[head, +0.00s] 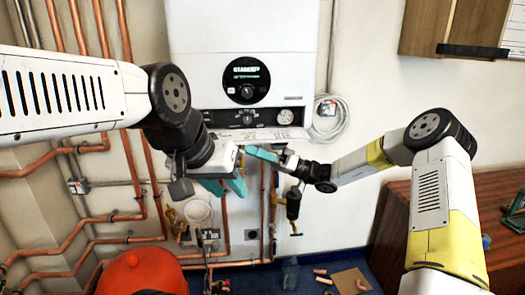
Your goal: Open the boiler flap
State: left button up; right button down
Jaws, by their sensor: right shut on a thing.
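The white boiler (240,30) hangs on the wall in the upper middle, with a round display and knob on its front. Below them a dark control panel (205,116) with a knob and gauge is exposed. The boiler flap (262,133) shows as a pale printed strip tilted out below this panel. My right gripper (262,153) has teal fingers and is shut on the flap's lower edge; the exact contact is small in view. My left gripper (226,187) is lower and to the left, below the boiler, with its teal fingers apart and empty.
Copper pipes (140,180) run down and along the wall at left and below the boiler. A coiled white cable (330,120) hangs at right. A red rounded object (142,272) stands at the bottom left. A wooden cabinet (385,225) is at right.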

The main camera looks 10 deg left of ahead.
jog(key=shift+w, duration=0.15)
dwell(0.3)
jog(key=c, duration=1.8)
grip_release()
jog(key=v, duration=0.8)
jog(key=shift+a, duration=0.1)
